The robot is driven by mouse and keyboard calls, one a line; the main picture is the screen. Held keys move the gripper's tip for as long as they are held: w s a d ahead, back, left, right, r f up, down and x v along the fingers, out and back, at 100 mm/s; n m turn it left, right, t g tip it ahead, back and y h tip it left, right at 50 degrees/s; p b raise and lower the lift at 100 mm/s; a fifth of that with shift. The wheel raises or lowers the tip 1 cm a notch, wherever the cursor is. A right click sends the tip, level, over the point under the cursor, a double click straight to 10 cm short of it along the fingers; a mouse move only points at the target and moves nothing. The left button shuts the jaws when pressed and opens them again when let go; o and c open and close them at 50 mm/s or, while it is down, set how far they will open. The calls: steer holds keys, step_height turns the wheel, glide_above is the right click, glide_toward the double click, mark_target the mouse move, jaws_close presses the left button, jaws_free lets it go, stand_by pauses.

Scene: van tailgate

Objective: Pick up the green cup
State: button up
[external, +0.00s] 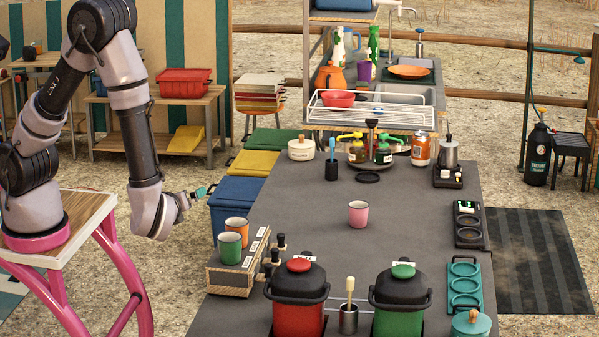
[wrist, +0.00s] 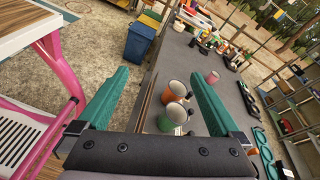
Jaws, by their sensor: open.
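The green cup (external: 230,249) stands upright on a wooden box (external: 228,281) at the near left of the dark counter. An orange cup (external: 237,230) stands right behind it.
A pink cup (external: 358,214) stands mid-counter with clear room around it. A red dispenser (external: 299,295) and a green dispenser (external: 400,297) stand at the front. Black-handled taps (external: 280,243) stick up beside the wooden box. A blue bin (external: 236,203) stands left of the counter.

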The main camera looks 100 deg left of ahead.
mark_target(222, 246)
steer(key=w+d+f+m+t+y, duration=0.1)
steer(key=w+f+m+t, duration=0.1)
steer(key=f+m+t, duration=0.4)
steer(key=w+d+f+m+t, duration=0.2)
steer(key=f+m, duration=0.1)
steer(key=f, duration=0.4)
steer(key=shift+m, duration=0.3)
steer(key=x, duration=0.4)
steer(key=shift+a+f, duration=0.1)
steer(key=shift+a, duration=0.3)
steer(key=shift+w+x, duration=0.1)
steer(key=shift+x, duration=1.4)
steer(key=shift+w+x, duration=0.15)
steer(key=shift+x, duration=1.35)
steer(key=shift+d, duration=0.1)
steer(key=c, duration=1.4)
